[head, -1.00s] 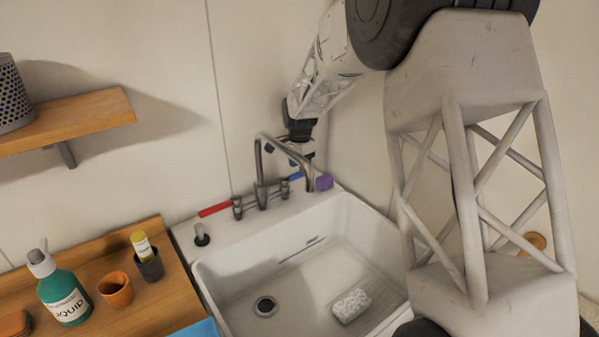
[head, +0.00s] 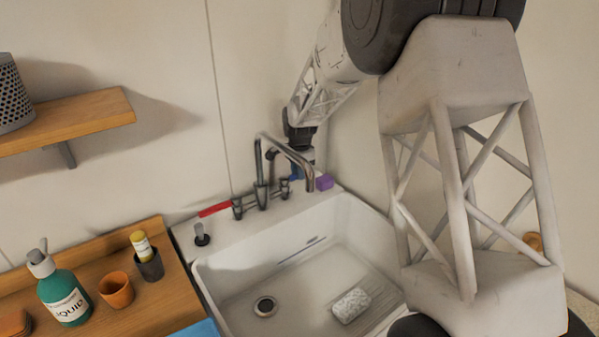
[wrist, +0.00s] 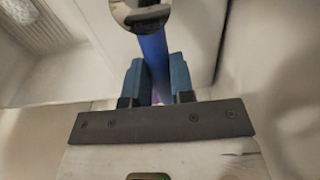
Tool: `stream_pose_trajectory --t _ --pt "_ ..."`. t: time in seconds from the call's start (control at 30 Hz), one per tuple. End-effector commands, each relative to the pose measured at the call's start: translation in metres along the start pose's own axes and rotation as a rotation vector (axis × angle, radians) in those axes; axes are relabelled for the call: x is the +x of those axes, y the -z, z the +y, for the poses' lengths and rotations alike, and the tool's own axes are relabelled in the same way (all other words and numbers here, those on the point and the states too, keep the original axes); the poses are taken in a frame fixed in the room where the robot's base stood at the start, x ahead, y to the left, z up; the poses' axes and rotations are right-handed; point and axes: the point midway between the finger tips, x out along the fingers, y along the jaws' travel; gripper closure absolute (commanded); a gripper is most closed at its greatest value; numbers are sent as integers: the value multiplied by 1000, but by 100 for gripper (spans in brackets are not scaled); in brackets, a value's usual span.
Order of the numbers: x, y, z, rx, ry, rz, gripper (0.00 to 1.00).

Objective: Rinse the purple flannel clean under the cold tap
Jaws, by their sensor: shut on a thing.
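The tap (head: 262,165) is a curved metal spout at the back of the white sink (head: 240,247), with a red lever (head: 214,210) on the left. My gripper (wrist: 155,85) is shut on the blue lever (wrist: 153,52), which runs between its two blue fingers from a round metal valve. In the head view my gripper (head: 299,171) is behind the spout and partly hidden by it. A small purple block-like thing (head: 324,182) sits on the sink's back right ledge; I cannot tell if it is the folded flannel. No water stream shows.
A white speckled bar (head: 351,305) lies in the basin, near the drain (head: 265,306). The wooden counter (head: 188,290) on the left holds a green bottle (head: 64,292), an orange cup (head: 116,290) and a dark cup (head: 149,265). A wooden shelf (head: 85,118) is above. A blue cloth edge (head: 197,329) shows in front.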

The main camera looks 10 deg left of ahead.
Motion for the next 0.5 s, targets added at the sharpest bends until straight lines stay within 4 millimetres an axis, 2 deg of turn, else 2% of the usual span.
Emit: stream_pose_trajectory --t 0.5 --pt "-1 0 4 70 1 0 100"
